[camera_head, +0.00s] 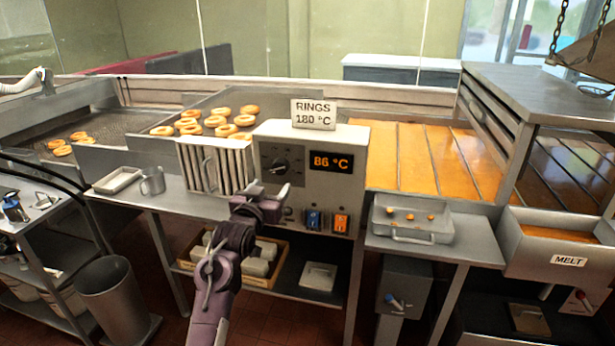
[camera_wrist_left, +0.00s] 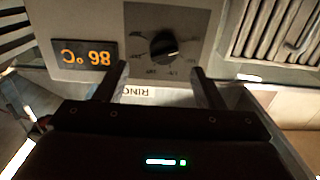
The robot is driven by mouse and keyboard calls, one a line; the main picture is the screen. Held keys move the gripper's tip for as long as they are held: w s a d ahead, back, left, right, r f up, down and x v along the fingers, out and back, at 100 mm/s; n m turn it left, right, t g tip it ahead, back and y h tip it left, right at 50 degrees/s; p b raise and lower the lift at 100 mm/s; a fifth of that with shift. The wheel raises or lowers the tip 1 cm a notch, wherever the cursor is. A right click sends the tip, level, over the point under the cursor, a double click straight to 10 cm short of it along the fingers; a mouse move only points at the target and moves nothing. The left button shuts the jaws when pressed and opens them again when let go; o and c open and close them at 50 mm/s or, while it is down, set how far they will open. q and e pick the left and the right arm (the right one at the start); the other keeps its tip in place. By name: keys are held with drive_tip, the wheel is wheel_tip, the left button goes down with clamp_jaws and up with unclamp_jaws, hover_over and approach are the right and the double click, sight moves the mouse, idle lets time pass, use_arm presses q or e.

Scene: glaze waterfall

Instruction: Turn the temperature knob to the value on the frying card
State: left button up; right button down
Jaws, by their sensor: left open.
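The temperature knob (camera_head: 281,165) is a black dial on the front of the grey control box (camera_head: 338,192). In the left wrist view, which is upside down, the knob (camera_wrist_left: 164,46) lies beyond and between my fingertips. The orange display (camera_head: 331,162) reads 86 °C. The frying card (camera_head: 314,114) stands on the box and reads RINGS 180 °C; part of it (camera_wrist_left: 150,92) shows between my fingers in the wrist view. My left gripper (camera_head: 270,189) is open and empty in front of the knob, slightly below it in the head view. My right gripper is not in view.
A blue switch (camera_head: 313,219) and an orange switch (camera_head: 341,222) sit below the display. A tray with small pieces (camera_head: 412,220) lies to the right. Fried rings (camera_head: 215,121) lie behind.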

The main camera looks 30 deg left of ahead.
sight(278, 172)
use_arm(q)
drive_tip(key=x, duration=0.2)
drive_tip(key=p+x, duration=0.1)
drive_tip(key=x, duration=0.1)
drive_tip(key=r+p+x, duration=0.1)
drive_tip(key=x, duration=0.1)
drive_tip(key=shift+w+a, duration=0.15)
drive_tip(key=shift+a, duration=0.25)
drive_tip(key=shift+w+a+f, duration=0.15)
drive_tip(key=shift+w+a, duration=0.05)
drive_tip(key=shift+w, duration=0.5)
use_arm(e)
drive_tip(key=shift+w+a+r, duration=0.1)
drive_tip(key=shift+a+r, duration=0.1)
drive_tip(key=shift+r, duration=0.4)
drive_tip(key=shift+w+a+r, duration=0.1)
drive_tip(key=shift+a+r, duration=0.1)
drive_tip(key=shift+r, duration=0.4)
use_arm(q)
drive_tip(key=c, duration=1)
